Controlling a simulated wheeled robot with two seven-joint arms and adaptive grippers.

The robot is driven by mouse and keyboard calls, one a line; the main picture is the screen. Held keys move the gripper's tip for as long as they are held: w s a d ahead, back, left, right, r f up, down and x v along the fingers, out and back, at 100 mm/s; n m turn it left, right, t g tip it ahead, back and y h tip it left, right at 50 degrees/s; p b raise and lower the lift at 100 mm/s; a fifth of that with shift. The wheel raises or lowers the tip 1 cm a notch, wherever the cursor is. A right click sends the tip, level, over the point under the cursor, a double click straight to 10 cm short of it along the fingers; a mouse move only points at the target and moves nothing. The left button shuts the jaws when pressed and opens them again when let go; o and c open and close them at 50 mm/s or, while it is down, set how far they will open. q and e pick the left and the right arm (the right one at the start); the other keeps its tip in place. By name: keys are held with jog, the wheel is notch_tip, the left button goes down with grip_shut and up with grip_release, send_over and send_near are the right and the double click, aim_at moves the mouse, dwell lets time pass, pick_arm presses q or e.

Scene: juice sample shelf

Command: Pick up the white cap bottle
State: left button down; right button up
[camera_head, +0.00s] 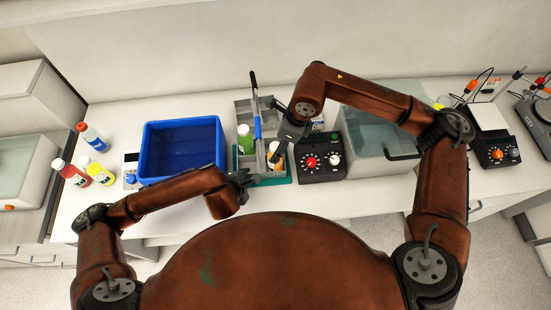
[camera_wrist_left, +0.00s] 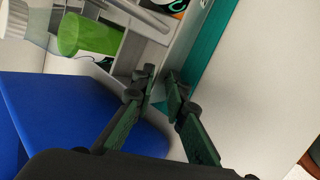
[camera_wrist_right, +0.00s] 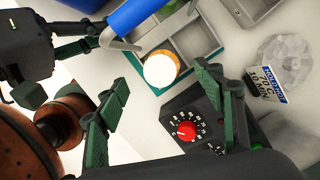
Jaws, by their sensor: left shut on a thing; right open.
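A bottle with a white cap and an orange body (camera_head: 275,152) stands in a front compartment of the grey rack (camera_head: 243,105). Its white cap (camera_wrist_right: 160,69) shows from above in the right wrist view. My right gripper (camera_head: 287,146) is open above the bottle, its fingers apart on either side of it in the right wrist view (camera_wrist_right: 167,95). My left gripper (camera_head: 246,178) is shut on the rack's front-left wall, and its fingertips (camera_wrist_left: 160,80) meet at that edge in the left wrist view. A green bottle (camera_head: 245,140) stands in another rack compartment.
A blue bin (camera_head: 143,157) stands left of the rack. Several bottles, one of them red (camera_head: 75,176), stand at the far left. A black device with a red knob (camera_head: 320,162) is close on the right. The rack's blue handle (camera_head: 257,128) rises beside my right gripper.

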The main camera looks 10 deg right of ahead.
pick_arm(q)
jog(key=shift+a+f, duration=0.1)
pick_arm(e)
jog(key=x, duration=0.9)
jog(key=shift+w+a+f, duration=0.1)
jog(key=shift+a+f, duration=0.05)
jog(key=shift+a, duration=0.05)
jog(key=shift+c, duration=0.6)
jog(key=c, duration=1.4)
jog(key=shift+c, duration=0.4)
notch_tip(320, 180, up, 28)
